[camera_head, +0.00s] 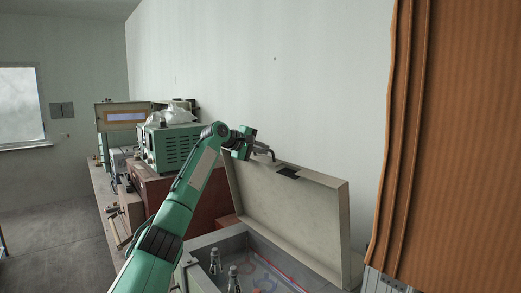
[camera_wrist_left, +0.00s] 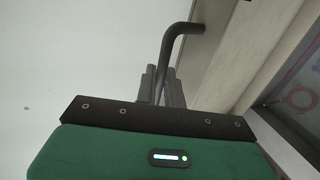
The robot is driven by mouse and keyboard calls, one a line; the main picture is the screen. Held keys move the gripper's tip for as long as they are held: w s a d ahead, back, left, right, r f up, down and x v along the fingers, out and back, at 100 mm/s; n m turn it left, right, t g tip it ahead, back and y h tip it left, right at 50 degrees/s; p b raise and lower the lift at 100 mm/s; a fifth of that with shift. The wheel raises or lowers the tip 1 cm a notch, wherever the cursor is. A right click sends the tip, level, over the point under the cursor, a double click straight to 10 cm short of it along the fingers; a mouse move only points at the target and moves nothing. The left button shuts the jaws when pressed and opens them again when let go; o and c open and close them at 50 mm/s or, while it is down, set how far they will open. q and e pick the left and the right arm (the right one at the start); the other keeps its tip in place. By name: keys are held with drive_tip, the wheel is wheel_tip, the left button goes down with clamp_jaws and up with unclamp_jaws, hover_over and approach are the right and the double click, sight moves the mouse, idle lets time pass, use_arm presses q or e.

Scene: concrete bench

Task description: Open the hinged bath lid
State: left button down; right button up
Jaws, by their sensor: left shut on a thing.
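The bath lid (camera_head: 290,215) is a pale beige panel. It stands raised, close to upright, at the back of the grey bath (camera_head: 208,240). In the left wrist view, the lid (camera_wrist_left: 230,60) runs along the right side. My left gripper (camera_head: 259,152) is at the lid's top edge, left of the dark patch there. It is shut on the dark bent handle (camera_wrist_left: 184,28), which rises from between its fingers (camera_wrist_left: 170,88) and meets the lid. The fingers partly hide the handle's lower part. My right gripper is not in view.
Bottles (camera_head: 233,277) stand in the open bath, with a red rod (camera_head: 283,268) behind them. A green instrument (camera_head: 172,145) stands on the bench to the left. An orange-brown curtain (camera_head: 460,140) fills the right side. A plain wall is behind the lid.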

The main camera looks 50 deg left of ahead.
use_arm(q)
drive_tip(key=shift+d+f, duration=0.1)
drive_tip(key=shift+f, duration=0.15)
drive_tip(key=c, duration=1.6)
unclamp_jaws()
drive_tip(key=shift+w, duration=0.1)
drive_tip(key=shift+c, duration=0.2)
drive_tip(key=shift+w, duration=0.1)
drive_tip(key=shift+s+r+b, duration=0.15)
drive_tip(key=shift+s+b, duration=0.3)
drive_tip(key=shift+s, duration=0.1)
drive_tip(key=b+v, duration=0.6)
drive_tip(key=v, duration=0.7)
drive_tip(key=shift+r, duration=0.2)
drive_tip(key=shift+w, duration=0.2)
